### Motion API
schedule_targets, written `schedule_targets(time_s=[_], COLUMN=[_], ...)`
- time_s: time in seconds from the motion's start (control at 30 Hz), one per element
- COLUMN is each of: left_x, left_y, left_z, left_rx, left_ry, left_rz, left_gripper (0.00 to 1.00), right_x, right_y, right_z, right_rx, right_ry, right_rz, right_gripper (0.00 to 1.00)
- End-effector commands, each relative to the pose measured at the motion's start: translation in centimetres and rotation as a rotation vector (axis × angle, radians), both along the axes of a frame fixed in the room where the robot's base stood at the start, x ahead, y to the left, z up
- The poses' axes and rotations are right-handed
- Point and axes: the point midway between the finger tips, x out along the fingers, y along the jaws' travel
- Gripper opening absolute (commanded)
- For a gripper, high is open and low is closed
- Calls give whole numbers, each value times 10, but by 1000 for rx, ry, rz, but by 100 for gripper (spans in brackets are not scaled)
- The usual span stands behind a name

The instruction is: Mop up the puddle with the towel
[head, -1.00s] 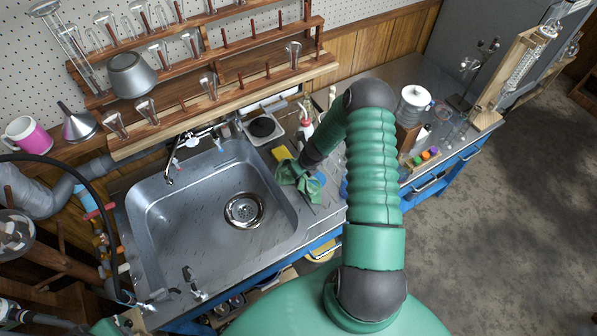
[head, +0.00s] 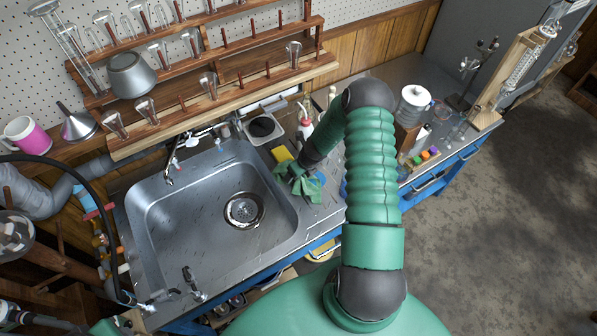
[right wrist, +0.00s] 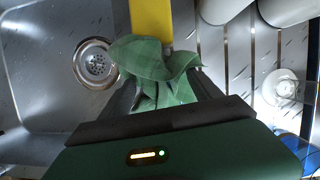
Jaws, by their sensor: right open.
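A crumpled green towel (head: 309,192) lies on the drainboard to the right of the sink. It also shows in the right wrist view (right wrist: 155,62). My right gripper (head: 297,174) is down at the towel. In the right wrist view the towel bunches up between the two spread fingers (right wrist: 163,92). The gripper is open, and the towel hides much of the fingertips. A small blue patch (head: 320,178) shows beside the towel; I cannot tell whether it is the puddle. My left gripper is not in view.
A yellow sponge (head: 281,154) lies just behind the towel. The steel sink (head: 190,215) with its drain is to the left. A bottle with a red top (head: 305,125) stands behind my right forearm. Glassware racks (head: 225,75) line the wall.

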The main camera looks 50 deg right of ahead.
Motion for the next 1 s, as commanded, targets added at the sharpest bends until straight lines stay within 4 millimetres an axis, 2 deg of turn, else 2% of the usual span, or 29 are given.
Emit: schedule_targets(time_s=[0.33,1.0], left_x=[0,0], left_y=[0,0], left_z=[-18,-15], left_rx=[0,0], left_ry=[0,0], left_rz=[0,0], left_gripper=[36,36], right_x=[0,0], right_y=[0,0], right_z=[-20,-17], right_rx=[0,1], right_ry=[0,1], right_rz=[-1,0], right_gripper=[73,25])
